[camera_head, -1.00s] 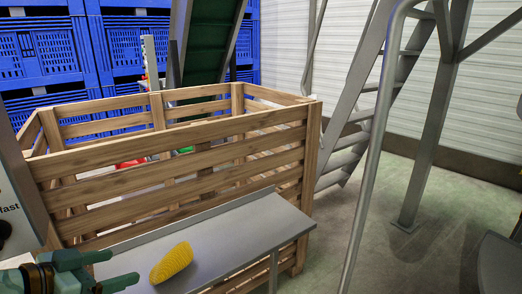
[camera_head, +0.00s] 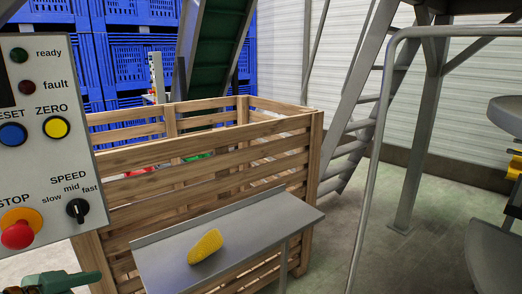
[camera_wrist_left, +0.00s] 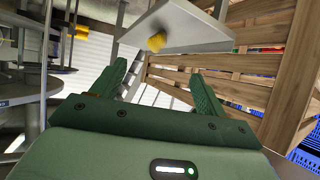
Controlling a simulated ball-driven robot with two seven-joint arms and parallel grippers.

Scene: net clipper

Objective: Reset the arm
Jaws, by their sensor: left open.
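My left gripper (camera_head: 52,284) shows only in part at the bottom left corner of the head view, below the control panel. In the left wrist view my left gripper (camera_wrist_left: 160,85) has its two green fingers spread apart with nothing between them. A yellow object (camera_head: 205,246) lies on a narrow grey metal shelf (camera_head: 165,270) in front of the wooden crate. The yellow object also shows in the left wrist view (camera_wrist_left: 156,42), beyond the fingers and apart from them. My right gripper is not in view.
A control panel (camera_head: 75,165) with buttons and a speed knob stands at the left. A slatted wooden crate (camera_head: 215,155) holds red and green items. Blue crates (camera_head: 140,60) are stacked behind. A metal rail (camera_head: 374,150) and stairs (camera_head: 365,115) stand right of the crate, with open floor between.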

